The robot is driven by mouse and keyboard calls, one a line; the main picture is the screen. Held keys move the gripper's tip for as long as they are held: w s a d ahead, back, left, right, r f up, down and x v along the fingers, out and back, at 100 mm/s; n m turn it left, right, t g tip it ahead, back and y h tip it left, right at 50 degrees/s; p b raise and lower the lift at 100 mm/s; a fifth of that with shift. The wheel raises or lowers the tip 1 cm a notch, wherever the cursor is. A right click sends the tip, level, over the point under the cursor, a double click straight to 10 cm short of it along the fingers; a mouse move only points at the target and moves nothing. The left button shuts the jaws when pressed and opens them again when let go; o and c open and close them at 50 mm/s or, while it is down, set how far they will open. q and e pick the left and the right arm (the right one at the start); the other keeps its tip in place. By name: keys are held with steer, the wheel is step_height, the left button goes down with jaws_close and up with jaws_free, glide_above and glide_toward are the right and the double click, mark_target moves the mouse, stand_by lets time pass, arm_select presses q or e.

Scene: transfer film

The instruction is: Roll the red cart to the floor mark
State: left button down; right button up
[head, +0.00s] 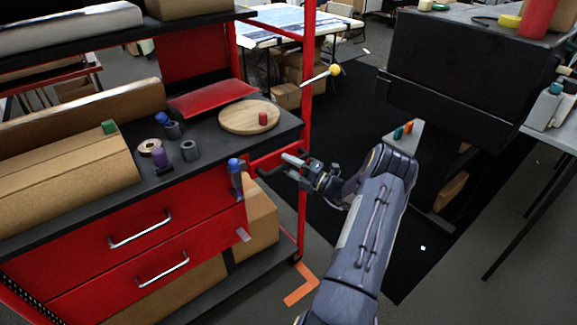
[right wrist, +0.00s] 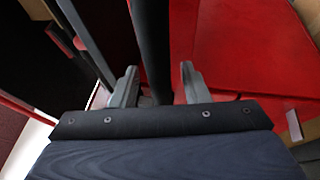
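The red cart (head: 75,258) fills the left of the head view, with red drawers, red posts and dark shelves. A black bar handle (head: 268,171) sticks out at its right end. The floor mark, an orange L-shaped corner (head: 303,286), lies on the floor just right of the cart's near right post. My right gripper (head: 296,166) is at the handle. In the right wrist view the handle (right wrist: 152,45) runs between my two fingers (right wrist: 158,88), which stand apart with a narrow gap on each side of it. My left gripper is out of view.
The cart top carries a round wooden board (head: 240,119), a brown box (head: 60,180), tape and small bottles. A dark cabinet (head: 455,80) stands at the back right, a grey table (head: 558,135) at the far right. Floor right of the cart, partly black mat (head: 400,270), is mostly clear.

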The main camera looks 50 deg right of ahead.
steer(key=shift+a, duration=0.1)
steer(key=v, duration=0.7)
steer(key=shift+s, duration=0.4)
steer(key=shift+f, duration=0.1)
